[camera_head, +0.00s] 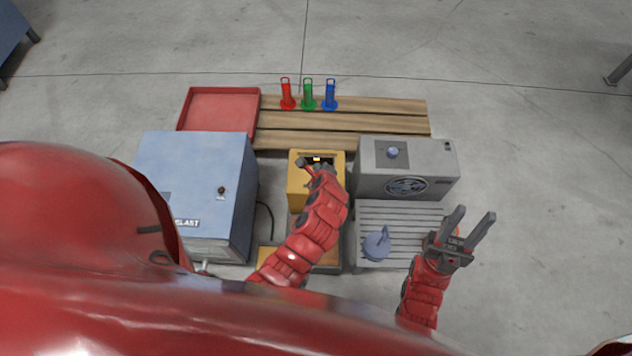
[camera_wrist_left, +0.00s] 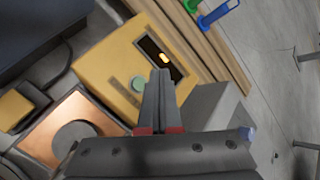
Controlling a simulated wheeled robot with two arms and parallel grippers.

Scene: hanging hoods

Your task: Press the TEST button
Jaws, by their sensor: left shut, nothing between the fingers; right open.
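A yellow box (camera_head: 298,195) stands in the middle of the bench; it also shows in the left wrist view (camera_wrist_left: 110,58). Its face has a dark window with a lit yellow lamp (camera_wrist_left: 165,59) and a round green button (camera_wrist_left: 138,83). No TEST lettering is legible. My left gripper (camera_head: 317,163) is shut and empty over the box. In the left wrist view its fingertips (camera_wrist_left: 160,72) appear just right of the green button; I cannot tell if they touch the box. My right gripper (camera_head: 472,226) is open and empty at the right, by the slatted grey surface.
A blue cabinet (camera_head: 190,165) stands left and a grey box with a fan (camera_head: 365,180) right of the yellow box. Red, green (camera_head: 308,97) and blue hooked pieces and a red tray (camera_head: 220,110) are behind. A blue-grey knobbed piece (camera_head: 376,246) sits on the slats (camera_head: 400,216).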

